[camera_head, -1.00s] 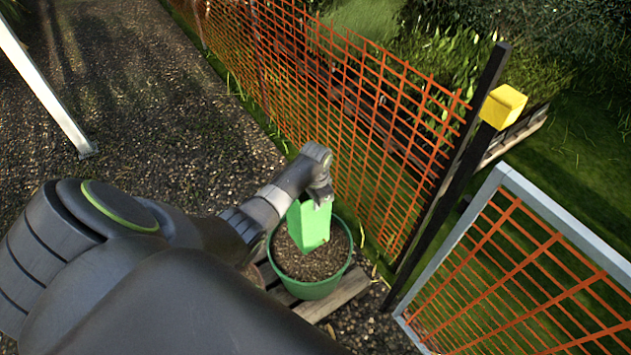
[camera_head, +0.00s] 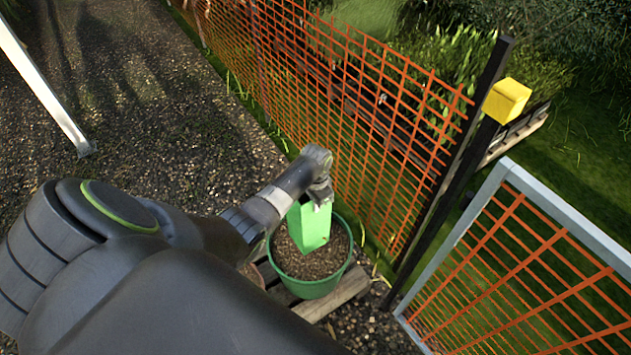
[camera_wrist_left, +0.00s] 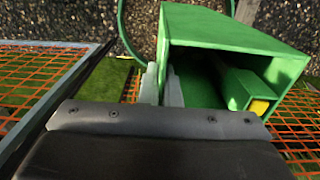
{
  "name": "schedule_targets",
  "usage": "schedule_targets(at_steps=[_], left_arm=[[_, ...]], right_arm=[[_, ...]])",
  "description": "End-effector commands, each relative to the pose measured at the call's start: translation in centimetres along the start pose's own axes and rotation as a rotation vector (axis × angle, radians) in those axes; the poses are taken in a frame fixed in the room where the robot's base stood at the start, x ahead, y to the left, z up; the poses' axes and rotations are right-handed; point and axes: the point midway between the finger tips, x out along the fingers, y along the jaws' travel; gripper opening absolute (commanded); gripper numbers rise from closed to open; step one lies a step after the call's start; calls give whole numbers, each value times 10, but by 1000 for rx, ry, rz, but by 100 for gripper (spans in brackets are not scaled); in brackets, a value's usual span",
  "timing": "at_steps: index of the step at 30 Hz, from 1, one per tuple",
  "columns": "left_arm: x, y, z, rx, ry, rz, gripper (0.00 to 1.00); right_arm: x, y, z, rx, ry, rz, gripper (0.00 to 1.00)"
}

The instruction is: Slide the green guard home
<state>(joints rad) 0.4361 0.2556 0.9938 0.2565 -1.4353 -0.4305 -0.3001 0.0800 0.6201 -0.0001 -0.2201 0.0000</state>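The green guard (camera_head: 309,226) is a square, open-ended tube. In the head view it stands roughly upright over the soil of a green pot (camera_head: 318,290); I cannot tell whether its lower end touches the soil. In the left wrist view I look into the guard (camera_wrist_left: 235,30) through its open end. A smaller green box-like piece (camera_wrist_left: 240,88) with a yellow end (camera_wrist_left: 259,106) shows inside it. My left gripper (camera_head: 321,197) is at the guard's top. In the wrist view its grey fingers (camera_wrist_left: 161,86) straddle one guard wall and look closed on it. My right gripper is out of view.
The pot stands on wooden slats (camera_head: 345,290). An orange mesh fence (camera_head: 365,120) runs behind it to a black post. A yellow-topped post (camera_head: 505,101) and a grey-framed mesh panel (camera_head: 530,270) stand at right. Open gravel (camera_head: 160,120) lies at left.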

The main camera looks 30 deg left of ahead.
Motion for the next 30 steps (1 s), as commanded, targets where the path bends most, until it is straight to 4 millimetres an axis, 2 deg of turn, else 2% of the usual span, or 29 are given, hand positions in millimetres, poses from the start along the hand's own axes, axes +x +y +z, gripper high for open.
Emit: schedule_targets(at_steps=[30], left_arm=[[42,0,-1,1,0,0,0]], right_arm=[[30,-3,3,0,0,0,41]])
